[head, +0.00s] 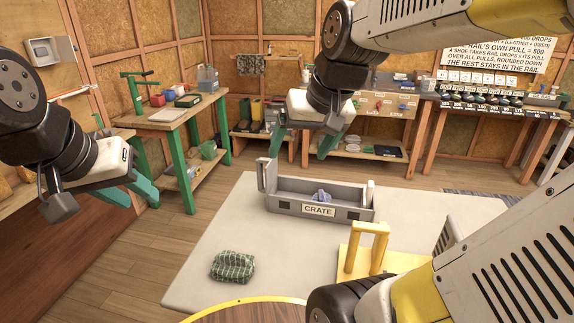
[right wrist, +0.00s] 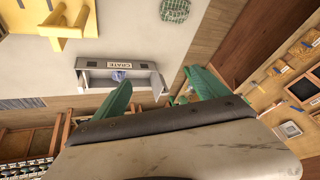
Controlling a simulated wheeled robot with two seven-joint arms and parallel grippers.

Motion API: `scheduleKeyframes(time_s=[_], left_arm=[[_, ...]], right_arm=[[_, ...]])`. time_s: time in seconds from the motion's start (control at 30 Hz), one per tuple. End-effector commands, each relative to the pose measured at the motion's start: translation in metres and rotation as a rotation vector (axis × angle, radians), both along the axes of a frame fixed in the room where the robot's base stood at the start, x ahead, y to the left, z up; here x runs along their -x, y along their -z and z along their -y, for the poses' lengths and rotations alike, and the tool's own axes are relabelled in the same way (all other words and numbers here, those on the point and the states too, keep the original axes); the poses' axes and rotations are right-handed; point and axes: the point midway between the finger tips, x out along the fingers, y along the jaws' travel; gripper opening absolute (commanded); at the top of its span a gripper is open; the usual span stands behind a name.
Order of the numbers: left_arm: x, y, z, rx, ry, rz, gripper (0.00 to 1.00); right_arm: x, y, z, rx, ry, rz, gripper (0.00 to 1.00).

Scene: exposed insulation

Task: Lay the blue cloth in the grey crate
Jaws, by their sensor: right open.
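The grey crate (head: 283,205), labelled CRATE, stands on the pale mat. A small crumpled blue cloth (head: 321,196) lies inside it, partly hidden by the front wall. In the right wrist view the blue cloth (right wrist: 118,76) also shows inside the crate (right wrist: 92,65). My right gripper (head: 302,147) is open and empty, its green fingers apart above the crate and clear of the cloth. My left gripper (head: 132,192) is at the left, away from the crate, with no object visible in it. Its finger gap is not clear from this angle.
A green checked cloth (head: 232,266) lies on the mat (head: 205,225) at front left. A yellow stand (head: 367,250) is right of centre, near the crate. A round wooden top (head: 250,313) is at the bottom edge. A green-legged workbench (head: 172,117) stands at left; benches line the back wall.

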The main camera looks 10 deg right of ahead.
Motion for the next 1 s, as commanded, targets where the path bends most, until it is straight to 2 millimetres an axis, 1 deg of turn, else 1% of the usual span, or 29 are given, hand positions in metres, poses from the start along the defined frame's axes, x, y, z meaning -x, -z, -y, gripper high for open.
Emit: scheduleKeyframes(time_s=[0.03, 0.1, 0.23, 0.37, 0.73, 0.77, 0.9, 1.0], left_arm=[[0.0, 0.0, 0.0, 0.0, 0.0, 0.0, 0.36], [0.0, 0.0, 0.0, 0.0, 0.0, 0.0, 0.36], [0.0, 0.0, 0.0, 0.0, 0.0, 0.0, 0.36], [0.0, 0.0, 0.0, 0.0, 0.0, 0.0, 0.36], [0.0, 0.0, 0.0, 0.0, 0.0, 0.0, 0.36], [0.0, 0.0, 0.0, 0.0, 0.0, 0.0, 0.36], [0.0, 0.0, 0.0, 0.0, 0.0, 0.0, 0.36], [0.0, 0.0, 0.0, 0.0, 0.0, 0.0, 0.36]], right_arm=[[0.019, 0.002, -0.005, 0.002, -0.02, 0.026, 0.84], [0.036, 0.006, -0.011, 0.004, -0.043, 0.051, 0.84], [0.056, 0.014, -0.016, 0.007, -0.068, 0.078, 0.84], [0.063, 0.017, -0.018, 0.008, -0.077, 0.088, 0.84], [0.063, 0.017, -0.018, 0.009, -0.076, 0.086, 0.84], [0.063, 0.017, -0.018, 0.009, -0.076, 0.086, 0.81], [0.062, 0.017, -0.018, 0.009, -0.076, 0.086, 0.53], [0.062, 0.017, -0.018, 0.009, -0.076, 0.086, 0.36]])
